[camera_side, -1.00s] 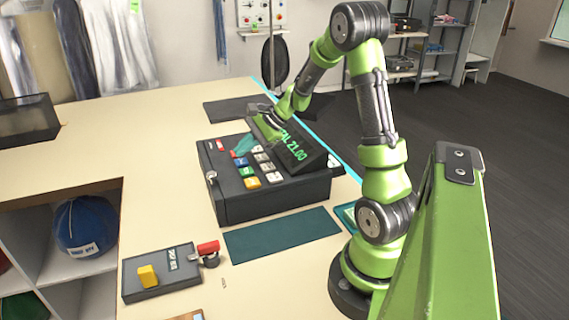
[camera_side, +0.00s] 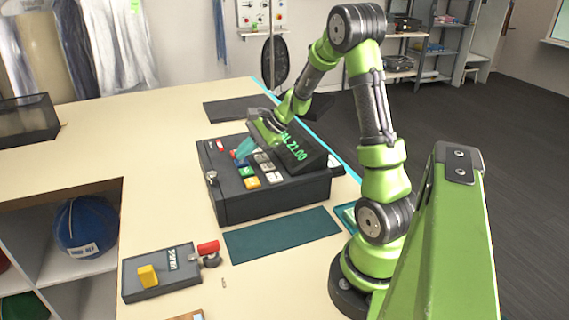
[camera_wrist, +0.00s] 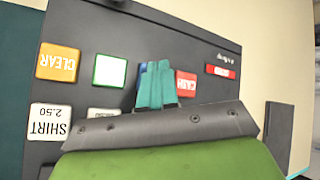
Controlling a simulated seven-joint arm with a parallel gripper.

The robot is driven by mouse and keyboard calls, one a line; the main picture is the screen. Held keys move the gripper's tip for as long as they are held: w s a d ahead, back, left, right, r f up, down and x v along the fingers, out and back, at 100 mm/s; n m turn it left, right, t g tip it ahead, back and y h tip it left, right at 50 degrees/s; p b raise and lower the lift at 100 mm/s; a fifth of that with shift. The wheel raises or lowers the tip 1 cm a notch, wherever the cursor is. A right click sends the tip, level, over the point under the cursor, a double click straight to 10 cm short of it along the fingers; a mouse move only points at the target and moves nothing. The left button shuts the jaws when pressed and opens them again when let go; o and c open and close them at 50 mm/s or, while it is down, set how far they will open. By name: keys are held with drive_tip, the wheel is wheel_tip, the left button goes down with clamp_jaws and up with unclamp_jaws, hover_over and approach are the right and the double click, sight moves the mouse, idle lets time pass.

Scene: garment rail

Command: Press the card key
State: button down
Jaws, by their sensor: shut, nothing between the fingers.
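The dark cash register (camera_side: 285,199) stands on the counter with its keypad facing up. My gripper (camera_side: 240,154) is over the coloured keys, its teal fingers shut with nothing between them. In the wrist view the fingertips (camera_wrist: 155,100) cover most of a blue key (camera_wrist: 142,72), between a green key (camera_wrist: 110,71) and a red key marked CASH (camera_wrist: 186,84). The blue key's label is hidden, and I read no card label on any key. I cannot tell whether the fingertips touch the blue key. The orange CLEAR key (camera_wrist: 58,62) is at the left.
The register's tilted display (camera_side: 303,150) stands beside my gripper and reads 21.00. White keys, one marked SHIRT 2.50 (camera_wrist: 50,121), lie near the fingers. A teal mat (camera_side: 282,235) and a grey box with a yellow button (camera_side: 148,276) lie in front.

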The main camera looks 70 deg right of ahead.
sight(245, 161)
drive_tip(key=shift+f, duration=0.35)
idle(0.5)
drive_tip(key=shift+r, duration=0.85)
drive_tip(key=shift+r, duration=2.5)
